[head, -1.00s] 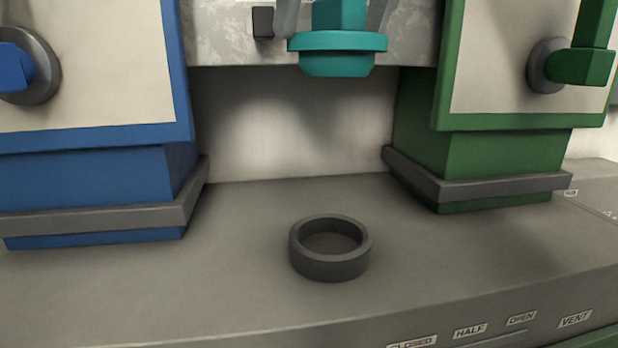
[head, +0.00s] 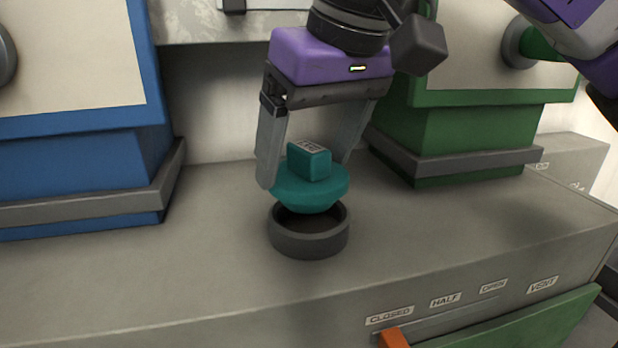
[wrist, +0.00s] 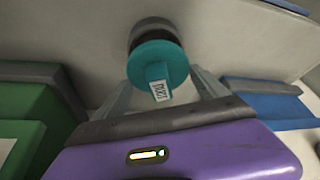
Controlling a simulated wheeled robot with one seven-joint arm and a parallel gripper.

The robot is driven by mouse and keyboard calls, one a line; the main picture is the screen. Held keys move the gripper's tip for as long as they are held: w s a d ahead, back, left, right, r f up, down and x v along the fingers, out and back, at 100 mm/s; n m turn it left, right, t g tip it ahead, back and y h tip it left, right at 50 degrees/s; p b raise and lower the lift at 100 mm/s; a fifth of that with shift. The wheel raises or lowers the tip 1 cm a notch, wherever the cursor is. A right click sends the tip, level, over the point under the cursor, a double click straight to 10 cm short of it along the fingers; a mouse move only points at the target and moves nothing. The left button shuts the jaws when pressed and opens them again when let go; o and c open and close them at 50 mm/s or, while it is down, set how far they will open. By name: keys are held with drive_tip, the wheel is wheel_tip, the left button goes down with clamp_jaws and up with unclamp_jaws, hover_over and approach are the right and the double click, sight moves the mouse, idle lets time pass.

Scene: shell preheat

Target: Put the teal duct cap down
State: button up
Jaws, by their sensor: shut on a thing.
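The teal duct cap (head: 310,195) is a round disc with a block handle that carries a small label. My gripper (head: 306,172) is shut on it, with one grey finger on each side. The cap is just above a dark grey ring (head: 310,242) on the grey ledge and hides the ring's back rim. A dark gap shows between the cap and the ring's front rim. I cannot tell whether they touch at the back. The wrist view shows the cap (wrist: 158,64) between the fingers, overlapping the ring (wrist: 150,27).
A blue-framed unit (head: 80,170) stands on the left of the ledge and a green one (head: 465,140) on the right. The ledge (head: 180,275) is clear around the ring. Its front has labels, a slot and an orange lever (head: 393,338).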

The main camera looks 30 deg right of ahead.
sight(310, 180)
drive_tip(key=shift+f, duration=1.8)
drive_tip(key=shift+f, duration=0.25)
drive_tip(key=o, duration=1.6)
drive_tip(key=shift+o, duration=0.2)
drive_tip(key=shift+r, duration=0.1)
drive_tip(key=shift+r, duration=0.3)
drive_tip(key=b+v, duration=0.1)
drive_tip(key=v, duration=1)
drive_tip(key=shift+s+r+b, duration=0.2)
drive_tip(key=shift+r+b, duration=0.1)
drive_tip(key=shift+r, duration=0.05)
